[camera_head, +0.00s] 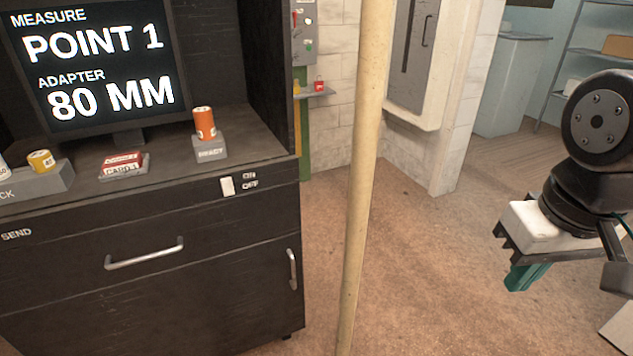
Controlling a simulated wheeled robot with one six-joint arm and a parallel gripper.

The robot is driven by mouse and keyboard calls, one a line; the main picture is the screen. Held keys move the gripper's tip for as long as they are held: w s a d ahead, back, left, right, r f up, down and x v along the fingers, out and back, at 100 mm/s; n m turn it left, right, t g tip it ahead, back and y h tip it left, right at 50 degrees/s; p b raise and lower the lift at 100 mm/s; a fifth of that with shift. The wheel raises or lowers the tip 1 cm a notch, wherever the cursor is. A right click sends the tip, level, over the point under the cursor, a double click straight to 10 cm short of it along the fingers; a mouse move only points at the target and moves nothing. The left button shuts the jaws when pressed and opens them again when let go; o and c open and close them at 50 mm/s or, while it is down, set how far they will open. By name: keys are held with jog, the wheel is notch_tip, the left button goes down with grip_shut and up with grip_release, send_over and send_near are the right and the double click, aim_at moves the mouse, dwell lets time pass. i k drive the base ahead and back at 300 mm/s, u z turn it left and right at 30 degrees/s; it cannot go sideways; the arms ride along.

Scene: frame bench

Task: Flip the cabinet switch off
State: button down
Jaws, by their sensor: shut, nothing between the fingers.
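The cabinet switch (227,186) is a small white rocker on the dark front of the cabinet (60,265), near its top right edge. The labels ON and OFF (250,181) stand to its right, ON above OFF. Which way the rocker is tipped is too small to tell. My gripper (517,281) is at the far right, well away from the cabinet and beyond the pole. Its teal fingers are together, pointing down, with nothing held.
A pale vertical pole (363,180) stands between the cabinet and my arm. Handles (144,254) jut from the front. Floor (440,240) is open right of the pole.

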aim_at(227, 183)
jog(key=z, duration=0.3)
jog(key=k, duration=0.65)
jog(key=u, duration=1)
jog(key=i, duration=0.5)
